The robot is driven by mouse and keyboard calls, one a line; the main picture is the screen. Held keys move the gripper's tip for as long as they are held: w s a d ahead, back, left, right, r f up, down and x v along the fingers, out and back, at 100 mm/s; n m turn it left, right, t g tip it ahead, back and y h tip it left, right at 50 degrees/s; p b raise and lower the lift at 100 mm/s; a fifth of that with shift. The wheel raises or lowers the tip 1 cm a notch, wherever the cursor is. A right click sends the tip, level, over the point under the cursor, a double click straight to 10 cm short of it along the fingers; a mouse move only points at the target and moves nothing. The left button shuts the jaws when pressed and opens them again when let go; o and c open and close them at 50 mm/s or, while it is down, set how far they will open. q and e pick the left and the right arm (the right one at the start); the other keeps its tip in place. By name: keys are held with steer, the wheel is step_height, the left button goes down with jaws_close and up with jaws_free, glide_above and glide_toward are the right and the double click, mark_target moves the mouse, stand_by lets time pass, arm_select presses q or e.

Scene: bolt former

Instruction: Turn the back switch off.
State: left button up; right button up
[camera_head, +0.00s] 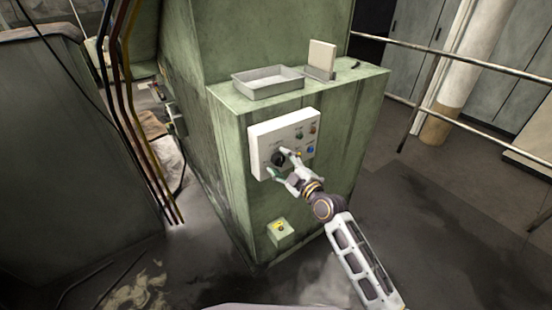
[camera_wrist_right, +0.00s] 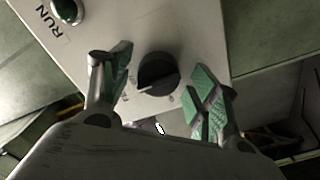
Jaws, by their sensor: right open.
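A white control panel (camera_head: 258,134) is fixed to the front of the green machine. A round black rotary switch (camera_wrist_right: 158,73) sits on the panel; in the head view it shows dark (camera_head: 278,158) at the panel's lower left. A pale line on its face points to the lower left in the wrist view; the small marks beside it are not readable. My right gripper (camera_head: 279,164) is open at the switch, its green-padded fingers (camera_wrist_right: 160,78) on either side of the knob. I cannot tell whether they touch it. My left gripper is out of view.
A small yellowish box (camera_head: 281,236) is below. A grey tray (camera_head: 268,82) stands on the machine's ledge. Metal railings (camera_head: 470,66) stand at right.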

steer(key=shift+r+m+p, duration=0.2)
steer(key=shift+m+p, duration=0.25)
steer(key=shift+m, duration=0.45)
steer(key=shift+m+p, duration=0.4)
steer(key=shift+m, duration=0.1)
steer(key=shift+m+p, duration=0.85)
steer(key=shift+m, duration=0.25)
steer(key=shift+f+m, duration=0.1)
steer(key=shift+m, duration=0.5)
steer(key=m+p, duration=0.1)
steer(key=m, duration=0.2)
steer(key=shift+m, duration=0.3)
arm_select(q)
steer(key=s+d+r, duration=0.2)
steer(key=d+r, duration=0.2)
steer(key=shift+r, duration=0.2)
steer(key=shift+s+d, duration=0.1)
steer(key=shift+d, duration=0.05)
